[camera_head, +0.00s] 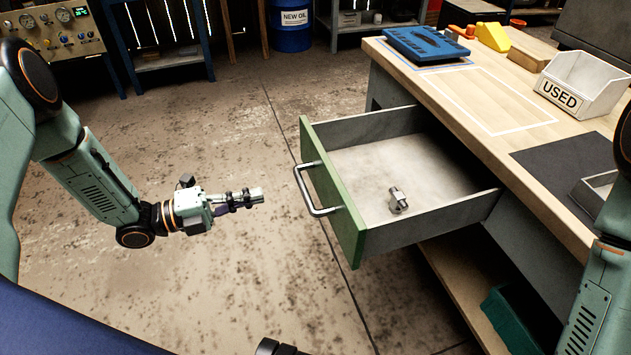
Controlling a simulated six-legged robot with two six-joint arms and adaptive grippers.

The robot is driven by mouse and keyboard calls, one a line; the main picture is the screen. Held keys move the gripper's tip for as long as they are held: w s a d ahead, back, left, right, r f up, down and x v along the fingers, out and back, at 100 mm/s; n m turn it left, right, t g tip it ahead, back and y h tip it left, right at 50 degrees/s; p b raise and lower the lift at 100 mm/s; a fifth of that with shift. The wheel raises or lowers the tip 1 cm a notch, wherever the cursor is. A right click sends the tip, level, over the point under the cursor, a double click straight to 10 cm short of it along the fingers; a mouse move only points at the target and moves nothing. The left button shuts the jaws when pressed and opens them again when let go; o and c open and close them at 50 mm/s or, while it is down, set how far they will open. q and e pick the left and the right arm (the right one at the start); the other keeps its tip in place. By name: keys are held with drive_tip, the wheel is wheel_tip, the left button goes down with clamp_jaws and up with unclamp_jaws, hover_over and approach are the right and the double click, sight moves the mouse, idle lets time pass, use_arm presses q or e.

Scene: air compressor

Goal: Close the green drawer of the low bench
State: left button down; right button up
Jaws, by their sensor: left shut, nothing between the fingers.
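The green-fronted drawer (333,195) of the low bench (480,97) stands pulled well out toward the left. Its metal bar handle (310,192) faces my left gripper. A small metal fitting (398,200) lies on the drawer's pale floor. My left gripper (258,195) is shut and empty, a short way left of the handle and apart from it, pointing toward it. My right arm shows at the right edge, but its gripper is not in view.
On the bench top are a blue tray (427,45), a yellow block (493,37) and a white bin marked USED (583,84). A green bin (521,318) sits on the shelf below. The floor left of the drawer is clear. A blue NEW OIL drum (291,32) stands behind.

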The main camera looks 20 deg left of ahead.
sight(330, 179)
use_arm(q)
drive_tip(key=b+x, duration=0.4)
drive_tip(key=x, duration=0.8)
drive_tip(key=shift+w+d+f, duration=0.1)
drive_tip(key=shift+d, duration=0.2)
drive_tip(key=shift+w+d+b, duration=0.3)
drive_tip(key=shift+w+d, duration=0.05)
use_arm(e)
wheel_tip(330, 179, down, 5)
drive_tip(key=shift+d, duration=0.15)
use_arm(q)
drive_tip(key=shift+d, duration=0.1)
